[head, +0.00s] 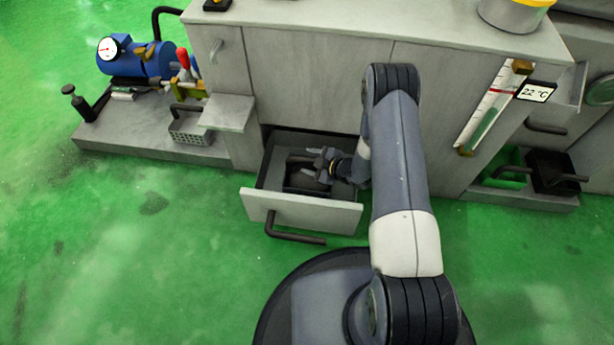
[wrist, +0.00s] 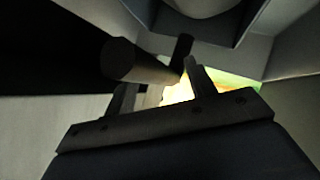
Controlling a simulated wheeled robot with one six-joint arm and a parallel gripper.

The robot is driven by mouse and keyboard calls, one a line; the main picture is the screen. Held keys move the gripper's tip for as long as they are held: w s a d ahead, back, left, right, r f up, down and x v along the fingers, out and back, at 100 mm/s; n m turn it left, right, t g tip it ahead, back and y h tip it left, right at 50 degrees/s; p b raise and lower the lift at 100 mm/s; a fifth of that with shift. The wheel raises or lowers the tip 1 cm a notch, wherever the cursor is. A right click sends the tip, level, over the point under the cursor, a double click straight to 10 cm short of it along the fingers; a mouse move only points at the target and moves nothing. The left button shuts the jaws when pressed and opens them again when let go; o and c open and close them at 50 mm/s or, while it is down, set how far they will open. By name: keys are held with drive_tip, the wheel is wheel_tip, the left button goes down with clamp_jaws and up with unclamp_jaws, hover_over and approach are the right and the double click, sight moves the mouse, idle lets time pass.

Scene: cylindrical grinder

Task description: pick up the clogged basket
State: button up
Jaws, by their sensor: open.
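An open drawer (head: 250,206) in the grey cabinet holds a dark item with a bar handle (head: 299,159); its body is mostly shaded, so I cannot tell whether it is the clogged basket. My gripper (head: 317,166) is inside the drawer, open, with its fingers pointing left toward this item. In the wrist view a thick dark bar (wrist: 135,62) lies just beyond my gripper (wrist: 158,82); I cannot tell whether it touches the fingers. A grey perforated basket (head: 189,132) with a dark handle stands on the left ledge, away from my gripper.
The drawer's front panel and dark pull handle (head: 296,236) stand out from the cabinet. A blue motor (head: 145,62) and a red-tipped clamp (head: 183,60) are at the left. A dark box (head: 552,172) stands at the right. The green floor is clear at left.

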drive_tip(key=shift+w+a+f, duration=0.35)
drive_tip(key=shift+a, duration=0.05)
drive_tip(key=shift+c, duration=0.4)
clamp_jaws()
drive_tip(key=shift+s, duration=0.1)
idle(0.6)
